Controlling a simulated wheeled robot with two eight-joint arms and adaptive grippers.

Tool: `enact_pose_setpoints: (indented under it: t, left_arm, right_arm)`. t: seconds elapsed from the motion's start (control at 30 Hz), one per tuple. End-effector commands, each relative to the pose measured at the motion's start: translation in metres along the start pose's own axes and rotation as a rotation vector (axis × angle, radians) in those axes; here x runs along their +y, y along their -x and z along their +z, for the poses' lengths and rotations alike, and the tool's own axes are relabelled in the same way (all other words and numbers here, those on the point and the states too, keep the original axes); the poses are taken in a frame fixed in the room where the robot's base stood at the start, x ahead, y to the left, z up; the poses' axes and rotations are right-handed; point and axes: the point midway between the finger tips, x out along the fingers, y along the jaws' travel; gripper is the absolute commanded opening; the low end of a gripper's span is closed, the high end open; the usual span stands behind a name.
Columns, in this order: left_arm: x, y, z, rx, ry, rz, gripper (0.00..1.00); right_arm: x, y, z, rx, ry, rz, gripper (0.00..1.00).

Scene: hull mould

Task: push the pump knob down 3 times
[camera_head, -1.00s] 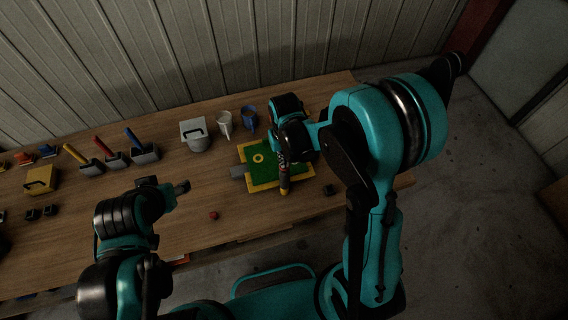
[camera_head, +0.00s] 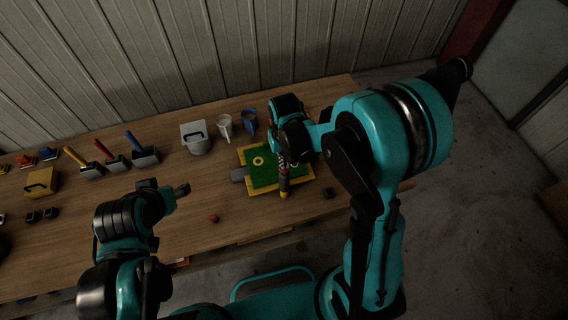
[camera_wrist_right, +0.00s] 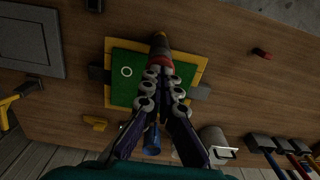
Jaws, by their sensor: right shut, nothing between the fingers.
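A dark upright-looking cylinder with a red band and a yellow-orange end (camera_head: 284,185), apparently the pump, is at the front edge of a green board with a yellow border (camera_head: 262,187). It also shows in the right wrist view (camera_wrist_right: 160,44), just beyond my fingertips. My right gripper (camera_head: 282,161) is shut and empty, close over the cylinder. In the right wrist view its fingertips (camera_wrist_right: 161,72) line up with the red-banded part; whether they touch is unclear. The knob itself is mostly hidden behind the fingers. My left gripper (camera_head: 182,189) is left of the board, away from it.
Several handled tools stand at the left. The table around the ball is clear.

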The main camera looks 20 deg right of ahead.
Motion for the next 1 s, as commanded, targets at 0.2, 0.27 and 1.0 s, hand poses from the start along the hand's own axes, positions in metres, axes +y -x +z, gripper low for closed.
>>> enact_pose_setpoints:
  t: [0.2,0.27,1.0]
  left_arm:
    - [0.000,0.003,-0.002,0.000,0.000,0.000,0.55]
    - [0.000,0.003,-0.002,0.000,0.000,0.000,0.55]
    - [0.000,-0.009,0.007,0.000,0.000,0.000,0.55]
  right_arm:
    - [0.000,0.005,0.000,0.000,0.000,0.000,0.00]
    - [0.000,0.005,0.000,0.000,0.000,0.000,0.00]
    - [0.000,-0.009,0.000,0.000,0.000,0.000,0.00]
